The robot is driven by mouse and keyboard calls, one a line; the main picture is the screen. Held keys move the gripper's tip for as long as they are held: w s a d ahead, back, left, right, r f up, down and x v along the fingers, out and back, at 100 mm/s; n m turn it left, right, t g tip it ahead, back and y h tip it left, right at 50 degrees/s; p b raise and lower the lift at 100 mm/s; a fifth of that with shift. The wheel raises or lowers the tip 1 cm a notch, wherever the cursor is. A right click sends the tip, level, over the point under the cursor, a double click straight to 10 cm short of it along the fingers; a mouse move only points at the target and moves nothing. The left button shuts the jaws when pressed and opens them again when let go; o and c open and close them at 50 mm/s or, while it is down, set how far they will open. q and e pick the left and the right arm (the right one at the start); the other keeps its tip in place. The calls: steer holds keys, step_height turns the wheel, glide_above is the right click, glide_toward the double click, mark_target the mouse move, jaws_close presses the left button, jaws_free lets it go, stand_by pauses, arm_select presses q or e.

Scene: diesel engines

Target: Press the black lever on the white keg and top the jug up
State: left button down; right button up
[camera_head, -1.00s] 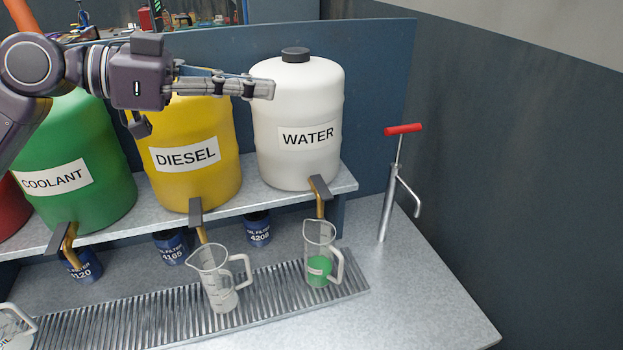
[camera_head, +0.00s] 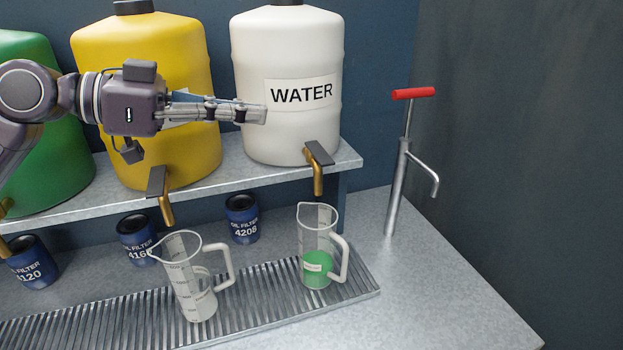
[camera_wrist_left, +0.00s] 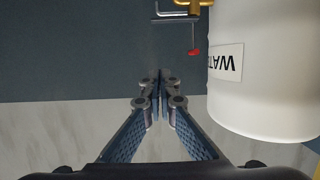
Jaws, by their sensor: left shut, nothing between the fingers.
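The white keg (camera_head: 285,130) labelled WATER stands on the shelf in the head view. Its black lever (camera_head: 319,153) sits on top of a brass tap (camera_head: 319,180) at the keg's lower front. A clear jug (camera_head: 317,245) with green liquid in its lower part stands under that tap on the grate. My left gripper (camera_head: 262,115) is shut and empty, in front of the keg's left side, above and left of the lever. In the left wrist view, the shut fingers (camera_wrist_left: 160,75) point past the keg (camera_wrist_left: 265,85), which is on the right. My right gripper is not in view.
A yellow keg (camera_head: 185,150) and a green keg (camera_head: 45,180) stand to the left. A second jug (camera_head: 190,290) stands on the grate (camera_head: 255,300). Blue oil filters (camera_head: 242,220) sit below the shelf. A red-handled hand pump (camera_head: 398,180) stands at right.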

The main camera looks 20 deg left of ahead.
arm_select(q)
steer(key=shift+f+b, duration=0.3)
steer(key=shift+f, duration=0.45)
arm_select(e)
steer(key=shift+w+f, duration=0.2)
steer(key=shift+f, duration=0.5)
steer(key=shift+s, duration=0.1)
arm_select(q)
steer(key=shift+d+r, duration=0.1)
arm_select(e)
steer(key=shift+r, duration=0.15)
arm_select(q)
steer(key=p, duration=0.5)
glide_above(319, 153)
steer(key=s, duration=0.4)
steer(key=f, duration=0.6)
steer(key=shift+w+a+f, duration=0.2)
steer(key=shift+w+f, duration=0.1)
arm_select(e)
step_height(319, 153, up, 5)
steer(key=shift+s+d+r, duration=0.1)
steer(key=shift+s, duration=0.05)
